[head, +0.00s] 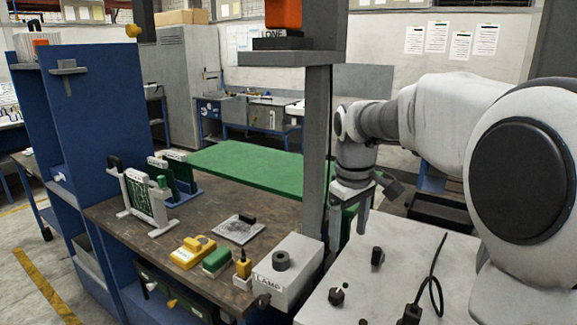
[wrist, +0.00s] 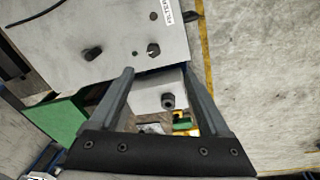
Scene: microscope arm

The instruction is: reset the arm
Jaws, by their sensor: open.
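My gripper (head: 349,222) hangs from my arm, fingers down, behind a white-topped cabinet (head: 400,262) and right of the grey post (head: 318,150). Its two fingers are apart with nothing between them. In the wrist view, the fingertips of my gripper (wrist: 159,74) point toward the cabinet top and the grey box below it. The grey box, labelled LAMP (head: 297,262), has a dark round knob (head: 280,259) and sits at the workbench's right end. The knob also shows in the wrist view (wrist: 168,101). No microscope arm can be clearly made out.
The cabinet top carries black knobs (head: 377,257) and a black cable (head: 435,280). The brown workbench (head: 190,215) holds a green board in a stand (head: 148,200), a yellow block (head: 192,252) and a green block (head: 217,261). An orange object (head: 283,14) stands on a high shelf.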

